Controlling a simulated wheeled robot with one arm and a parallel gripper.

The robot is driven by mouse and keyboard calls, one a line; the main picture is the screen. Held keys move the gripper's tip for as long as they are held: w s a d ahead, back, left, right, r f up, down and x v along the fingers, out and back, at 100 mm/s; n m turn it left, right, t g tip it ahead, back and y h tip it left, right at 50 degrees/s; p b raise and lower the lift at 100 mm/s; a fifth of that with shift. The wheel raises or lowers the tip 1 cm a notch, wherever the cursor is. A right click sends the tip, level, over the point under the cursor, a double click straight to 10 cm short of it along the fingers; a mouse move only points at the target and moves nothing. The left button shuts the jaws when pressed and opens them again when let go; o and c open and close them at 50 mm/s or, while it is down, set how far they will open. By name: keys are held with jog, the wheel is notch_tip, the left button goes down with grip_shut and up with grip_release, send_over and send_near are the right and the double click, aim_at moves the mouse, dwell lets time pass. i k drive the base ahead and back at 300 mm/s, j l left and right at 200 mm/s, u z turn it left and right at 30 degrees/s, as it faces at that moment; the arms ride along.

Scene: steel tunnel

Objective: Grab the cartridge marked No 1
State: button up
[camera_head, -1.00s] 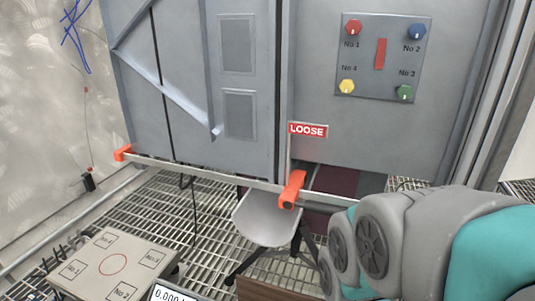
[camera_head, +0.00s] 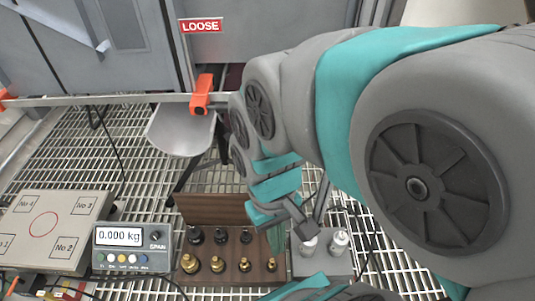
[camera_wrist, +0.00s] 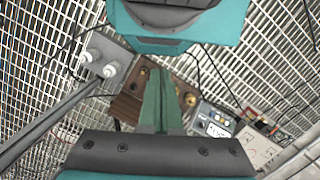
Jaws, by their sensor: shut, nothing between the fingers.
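Two pale metal cylinders, (camera_head: 309,245) and (camera_head: 340,240), stand upright in a grey block (camera_head: 322,266) on the right in the head view. They may be cartridges, but I can read no marking on them. They also show at the upper left of the wrist view, (camera_wrist: 86,56) and (camera_wrist: 109,70). The pad with printed corner labels (camera_head: 45,228) is at the left, with "No 1" cut off at the edge and no cartridge seen on it. My gripper (camera_head: 276,238) is shut and empty, left of the block near the wooden box; its green fingers (camera_wrist: 160,95) show in the wrist view.
A wooden box (camera_head: 210,207) holds several black and brass weights. A scale reading 0.000 kg (camera_head: 120,236) stands left of it. Behind are a grey stool (camera_head: 180,130), a bar with orange ends (camera_head: 202,95) and a "LOOSE" sign (camera_head: 201,26). Cables lie on the grating.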

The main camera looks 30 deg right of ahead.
aim_at(307, 249)
jog(key=z, duration=0.95)
jog(key=k+j+z, duration=0.1)
jog(key=j+z, duration=0.15)
jog(key=z, duration=0.15)
jog(key=k+j+z, duration=0.15)
jog(key=z, duration=0.2)
jog(key=k+j+z, duration=0.15)
jog(key=z, duration=0.25)
jog(key=k+j+z, duration=0.15)
jog(key=z, duration=0.2)
jog(key=k+j+z, duration=0.1)
jog(key=k, duration=0.3)
jog(key=k+j+z, duration=0.1)
jog(key=k, duration=0.25)
